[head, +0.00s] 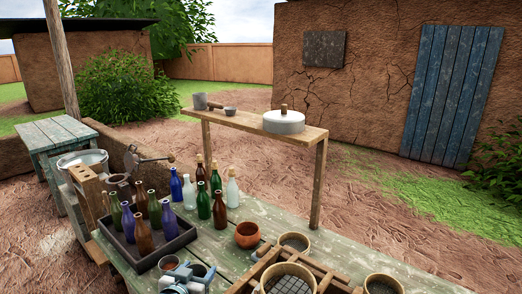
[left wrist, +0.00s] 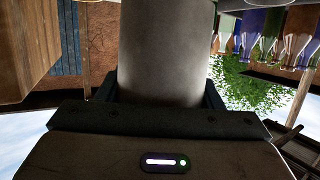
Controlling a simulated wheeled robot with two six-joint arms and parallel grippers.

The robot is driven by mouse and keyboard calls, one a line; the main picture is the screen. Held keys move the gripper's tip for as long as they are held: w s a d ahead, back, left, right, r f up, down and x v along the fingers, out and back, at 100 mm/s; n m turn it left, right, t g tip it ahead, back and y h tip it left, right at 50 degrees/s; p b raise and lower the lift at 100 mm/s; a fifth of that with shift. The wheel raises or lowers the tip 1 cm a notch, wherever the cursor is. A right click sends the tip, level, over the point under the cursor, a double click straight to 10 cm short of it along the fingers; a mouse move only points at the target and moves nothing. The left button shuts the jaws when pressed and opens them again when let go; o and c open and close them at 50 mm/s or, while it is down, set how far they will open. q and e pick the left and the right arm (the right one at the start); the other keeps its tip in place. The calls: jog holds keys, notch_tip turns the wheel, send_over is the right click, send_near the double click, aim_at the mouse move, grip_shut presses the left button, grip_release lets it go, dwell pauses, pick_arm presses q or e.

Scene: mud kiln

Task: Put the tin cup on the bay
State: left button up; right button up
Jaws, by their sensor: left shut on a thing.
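A plain grey metal cylinder, which looks like the tin cup (left wrist: 160,55), fills the upper middle of the left wrist view. My left gripper (head: 186,274) is low in the head view, over the near part of the green table, and its jaws are shut on the cup. In the head view the cup is hard to tell apart from the grey parts around the gripper. The cup's far end is cut off in the left wrist view. I cannot tell for sure which place is the bay. My right gripper is not in view.
The green plank table (head: 225,222) holds a dark tray (head: 150,262) of bottles, more bottles behind it, and an orange pot (head: 247,235).

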pick_arm(q)
jog(key=s+a+r+n+y, duration=0.2)
jog(key=s+r, duration=0.2)
jog(key=s, duration=0.4)
jog(key=shift+y, duration=0.4)
